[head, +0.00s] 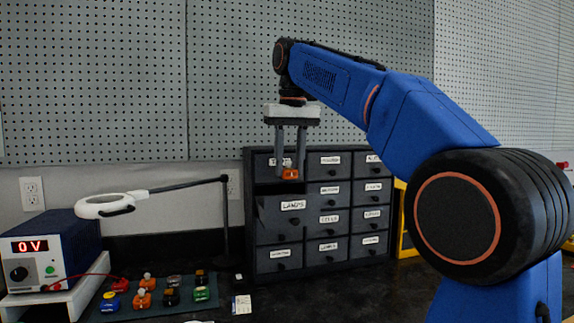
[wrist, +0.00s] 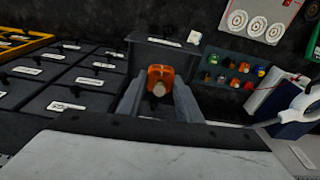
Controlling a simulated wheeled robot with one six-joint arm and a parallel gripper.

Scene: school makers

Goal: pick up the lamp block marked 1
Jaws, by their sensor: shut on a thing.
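My gripper (head: 289,170) is shut on a small orange block (head: 290,173) with a pale round top. It holds the block in the air in front of the upper left of the drawer cabinet. In the wrist view the orange block (wrist: 160,77) sits between my two fingers, its bulb-like top facing the camera. No number can be read on it. The drawer labelled LAMPS (head: 292,206) juts out of the cabinet below my gripper. Its inside cannot be seen in the head view.
The dark cabinet (head: 329,188) has several labelled drawers. Left of it are a mat (head: 212,290) with several coloured blocks, a ring lamp (head: 103,205) on an arm, and a power supply (head: 58,250) reading 0V. A pegboard (head: 90,80) covers the wall behind.

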